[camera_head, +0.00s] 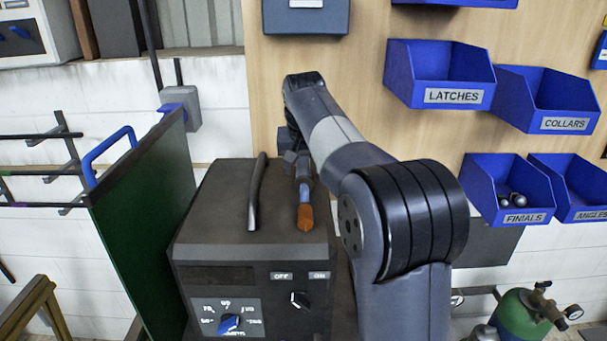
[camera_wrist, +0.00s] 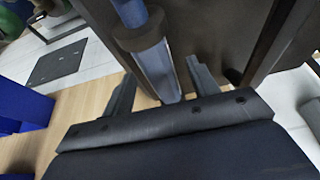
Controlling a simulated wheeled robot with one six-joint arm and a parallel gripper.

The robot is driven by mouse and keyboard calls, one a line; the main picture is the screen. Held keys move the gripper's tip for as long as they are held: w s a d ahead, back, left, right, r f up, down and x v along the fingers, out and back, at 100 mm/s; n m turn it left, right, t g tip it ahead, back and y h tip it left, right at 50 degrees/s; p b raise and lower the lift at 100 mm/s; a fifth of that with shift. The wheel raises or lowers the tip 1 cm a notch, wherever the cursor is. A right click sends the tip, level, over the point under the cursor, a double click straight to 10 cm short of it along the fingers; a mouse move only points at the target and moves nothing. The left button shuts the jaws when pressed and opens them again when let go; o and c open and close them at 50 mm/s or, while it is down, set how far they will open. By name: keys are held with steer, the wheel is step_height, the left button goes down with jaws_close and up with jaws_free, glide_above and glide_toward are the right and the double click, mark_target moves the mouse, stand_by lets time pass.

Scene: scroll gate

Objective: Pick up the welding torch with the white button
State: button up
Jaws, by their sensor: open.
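A slim torch-like tool (camera_head: 304,192) with an orange end and a blue band is at the top of the dark welding machine (camera_head: 215,205) in the head view. Its far end is hidden by my arm and gripper. In the wrist view its grey-blue shaft (camera_wrist: 157,68), dark collar and blue part show between my fingers. No white button shows on it in either view. My gripper (camera_wrist: 160,72) is open, with one finger on each side of the shaft. I cannot tell whether either finger touches it. In the head view my gripper (camera_head: 295,158) is mostly hidden at the tool's far end.
A black handle (camera_head: 257,192) stands on the machine left of the tool. A green panel (camera_head: 145,220) with a blue handle is at the left. Blue labelled bins (camera_head: 440,75) hang on the wooden board at the right. A green gas cylinder (camera_head: 525,315) is at lower right.

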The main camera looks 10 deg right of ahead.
steer(key=shift+w+f, duration=0.15)
steer(key=shift+f, duration=0.3)
steer(key=shift+r, duration=0.1)
steer(key=c, duration=1.2)
